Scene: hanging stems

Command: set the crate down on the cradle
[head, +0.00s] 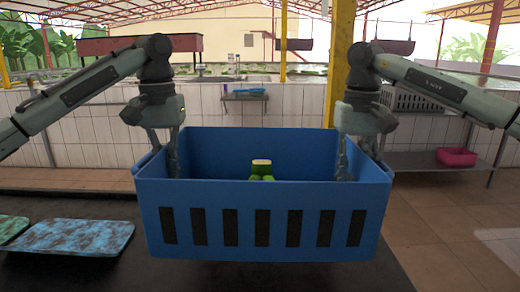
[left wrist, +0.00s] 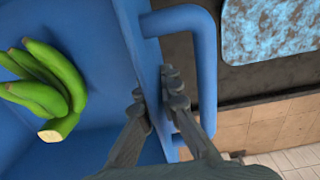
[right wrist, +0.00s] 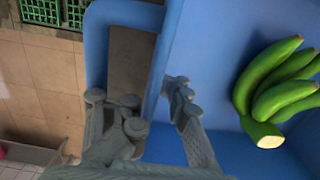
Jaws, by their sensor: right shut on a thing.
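The blue crate (head: 264,252) is in the middle of the head view, roughly level, with slots in its front wall. A bunch of green bananas (head: 262,172) lies inside; it also shows in the left wrist view (left wrist: 45,85) and right wrist view (right wrist: 275,88). My left gripper (left wrist: 155,88) is shut on the crate's left side wall, one finger inside, the other between wall and handle. My right gripper (right wrist: 155,98) straddles the right side wall likewise and is shut on it. I cannot make out the cradle. The crate hides what is beneath it.
A dark surface (head: 70,277) extends below the crate. A mottled blue tray (head: 75,237) lies on it at the left, beside a green one (head: 10,228). A yellow post (head: 340,60) stands behind. A shelf with a pink basin (head: 456,157) is at the right.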

